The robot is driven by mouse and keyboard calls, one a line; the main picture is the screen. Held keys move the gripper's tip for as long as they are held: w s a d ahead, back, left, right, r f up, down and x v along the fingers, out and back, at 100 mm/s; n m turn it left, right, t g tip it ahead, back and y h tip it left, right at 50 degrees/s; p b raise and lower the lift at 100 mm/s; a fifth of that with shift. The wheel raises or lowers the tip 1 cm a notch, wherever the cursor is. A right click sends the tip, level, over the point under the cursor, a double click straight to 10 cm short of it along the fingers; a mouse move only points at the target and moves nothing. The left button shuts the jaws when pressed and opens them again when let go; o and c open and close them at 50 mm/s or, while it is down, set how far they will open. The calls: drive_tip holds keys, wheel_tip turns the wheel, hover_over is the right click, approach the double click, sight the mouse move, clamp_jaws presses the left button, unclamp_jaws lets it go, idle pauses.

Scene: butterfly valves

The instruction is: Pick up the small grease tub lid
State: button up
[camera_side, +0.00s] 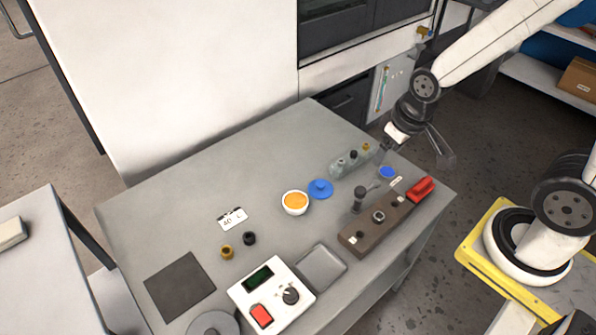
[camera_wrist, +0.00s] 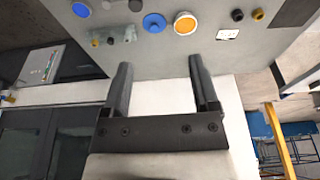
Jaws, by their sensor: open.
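A blue lid (camera_side: 320,188) with a small raised middle lies on the grey bench beside a white tub of orange grease (camera_side: 295,202). In the wrist view the lid (camera_wrist: 154,22) is at the top, just left of the tub (camera_wrist: 185,22). A second blue disc (camera_side: 387,172) lies farther right, near the bench's edge; it shows at the upper left of the wrist view (camera_wrist: 81,9). My gripper (camera_wrist: 160,64) is open and empty, its fingers apart. In the side view my gripper (camera_side: 443,156) is up at the bench's right end, away from the lid.
A greyish valve body (camera_side: 350,163) stands behind the lid. A brown fixture block (camera_side: 375,222) and a red object (camera_side: 421,188) are at the right. A grey tray (camera_side: 321,265), white meter box (camera_side: 271,292) and dark mat (camera_side: 180,286) are in front. The bench left of the tub is mostly clear.

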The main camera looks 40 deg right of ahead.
drive_tip(key=shift+o, duration=0.5)
drive_tip(key=shift+w, duration=0.1)
drive_tip(key=m+g+y, duration=0.2)
drive_tip(key=m+y, duration=0.2)
drive_tip(key=m, duration=1.5)
hover_over(321, 184)
drive_tip(key=d, duration=0.3)
wheel_tip(321, 184, down, 22)
drive_tip(key=shift+d+f+m+y, duration=0.25)
drive_tip(key=shift+f+m+y, duration=0.05)
drive_tip(key=shift+f, duration=0.2)
drive_tip(key=shift+x, duration=1.3)
